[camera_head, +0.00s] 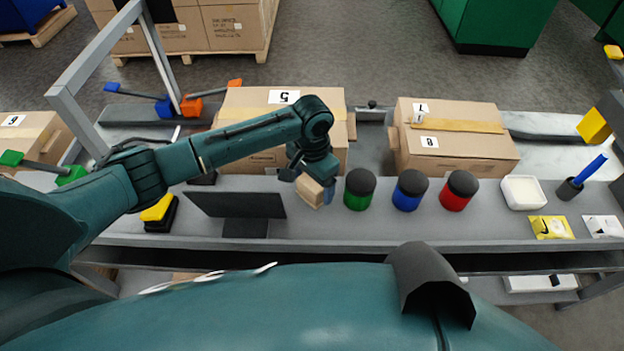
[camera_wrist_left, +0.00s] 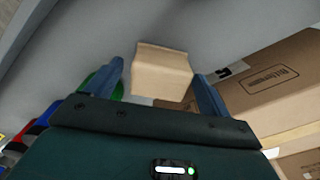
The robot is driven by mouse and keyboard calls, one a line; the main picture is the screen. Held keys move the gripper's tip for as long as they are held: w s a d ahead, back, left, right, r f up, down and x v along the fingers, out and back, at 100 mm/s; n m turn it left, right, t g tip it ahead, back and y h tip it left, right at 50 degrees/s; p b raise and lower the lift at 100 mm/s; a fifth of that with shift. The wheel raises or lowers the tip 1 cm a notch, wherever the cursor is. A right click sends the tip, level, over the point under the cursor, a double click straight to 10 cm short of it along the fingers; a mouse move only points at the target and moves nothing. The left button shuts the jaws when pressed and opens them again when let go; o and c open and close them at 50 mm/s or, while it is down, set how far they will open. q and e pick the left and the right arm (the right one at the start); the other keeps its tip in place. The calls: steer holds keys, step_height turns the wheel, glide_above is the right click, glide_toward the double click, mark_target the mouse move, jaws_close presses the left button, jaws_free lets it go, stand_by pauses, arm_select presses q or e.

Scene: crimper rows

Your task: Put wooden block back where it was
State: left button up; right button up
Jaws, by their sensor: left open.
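The wooden block (camera_head: 309,191) is a small, light tan block at the grey bench, in front of the box marked 5. In the left wrist view the block (camera_wrist_left: 161,77) shows between the two fingers, with a gap on both sides. My left gripper (camera_head: 311,183) is open around or just above it, pointing down. The fingers hide part of the block in the head view, and I cannot tell whether its underside touches the bench. My right gripper is not in view.
Green (camera_head: 359,190), blue (camera_head: 410,190) and red (camera_head: 458,191) black-lidded jars stand right of the block. A dark monitor-like panel (camera_head: 237,205) stands to its left. Cardboard boxes marked 5 (camera_head: 243,102) and 8 (camera_head: 455,150) are behind. A white dish (camera_head: 523,192) is farther right.

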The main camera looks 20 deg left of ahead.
mark_target(312, 182)
arm_select(q)
steer(key=shift+r, duration=0.1)
step_height(312, 182, up, 12)
steer(key=shift+r, duration=0.15)
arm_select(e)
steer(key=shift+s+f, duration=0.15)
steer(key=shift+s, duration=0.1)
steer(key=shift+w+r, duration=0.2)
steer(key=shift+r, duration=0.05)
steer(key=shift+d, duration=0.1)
